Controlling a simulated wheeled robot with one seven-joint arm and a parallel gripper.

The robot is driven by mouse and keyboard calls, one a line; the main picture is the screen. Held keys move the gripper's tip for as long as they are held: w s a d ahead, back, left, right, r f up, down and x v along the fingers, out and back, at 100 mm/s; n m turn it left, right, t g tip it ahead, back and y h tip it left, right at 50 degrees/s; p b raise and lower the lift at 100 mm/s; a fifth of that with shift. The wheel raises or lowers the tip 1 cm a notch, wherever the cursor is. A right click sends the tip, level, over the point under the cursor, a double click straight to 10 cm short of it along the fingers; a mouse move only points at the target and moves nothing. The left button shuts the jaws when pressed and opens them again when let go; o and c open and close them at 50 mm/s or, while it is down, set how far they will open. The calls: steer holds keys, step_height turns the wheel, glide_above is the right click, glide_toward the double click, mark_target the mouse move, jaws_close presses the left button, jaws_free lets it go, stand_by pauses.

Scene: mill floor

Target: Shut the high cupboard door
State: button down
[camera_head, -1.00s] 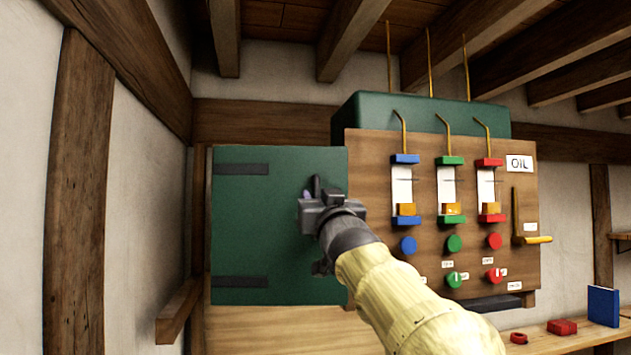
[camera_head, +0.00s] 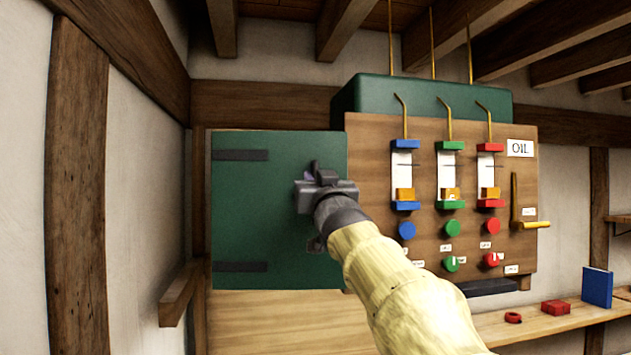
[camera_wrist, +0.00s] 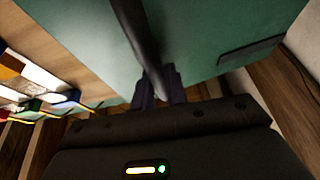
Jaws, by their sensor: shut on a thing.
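The cupboard door (camera_head: 240,215) is a green panel with two dark hinge straps at its left edge. It shows nearly face-on in the head view, its right edge beside the wooden oil board. I cannot tell whether a gap is left behind it. My gripper (camera_head: 317,178) is at the right part of the door, in front of its face. In the wrist view my gripper (camera_wrist: 158,88) is shut on the dark bar handle (camera_wrist: 136,30), which runs up from between the fingers across the green door (camera_wrist: 215,25). The head view hides most of the handle behind my gripper.
The oil board (camera_head: 375,150), with coloured knobs and gauges, stands right beside the door, and a yellow crank (camera_head: 530,224) juts from it. A shelf (camera_head: 535,325) at lower right holds red pieces and a blue block (camera_head: 597,287). A timber post (camera_head: 75,200) stands at left.

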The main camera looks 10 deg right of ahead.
steer(key=shift+w, duration=0.1)
steer(key=shift+w+d, duration=0.35)
steer(key=shift+w, duration=0.55)
steer(key=shift+w+d, duration=0.3)
steer(key=shift+w, duration=0.6)
steer(key=shift+s+a+r, duration=0.1)
steer(key=c, duration=1.8)
jaws_free()
steer(key=o, duration=0.4)
steer(key=shift+w, duration=0.2)
steer(key=shift+s, duration=0.15)
